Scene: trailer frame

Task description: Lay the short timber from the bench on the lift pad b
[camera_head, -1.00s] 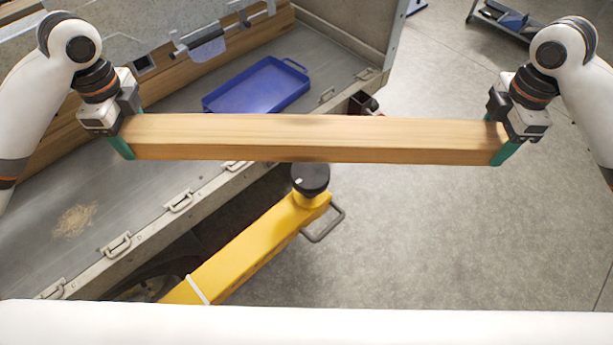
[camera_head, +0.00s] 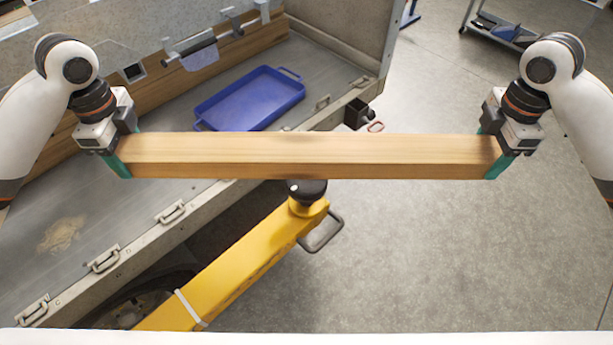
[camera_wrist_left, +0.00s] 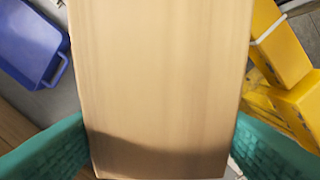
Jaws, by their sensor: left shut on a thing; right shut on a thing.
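The short timber (camera_head: 310,155) is held level between my two grippers in the head view, across the middle of the picture. My left gripper (camera_head: 119,158) is shut on its left end, and my right gripper (camera_head: 498,158) is shut on its right end. In the left wrist view the timber (camera_wrist_left: 160,80) lies between the green fingers of my left gripper (camera_wrist_left: 160,150). A round black pad (camera_head: 306,189) on the end of a yellow beam (camera_head: 240,262) shows just below the timber, partly hidden by it. I cannot tell whether this is lift pad b.
A grey trailer bed (camera_head: 120,205) with latches along its edge fills the left. A blue tray (camera_head: 250,98) lies on it; it also shows in the left wrist view (camera_wrist_left: 30,40). A dark trolley (camera_head: 505,28) stands at the back right. The floor at right is clear.

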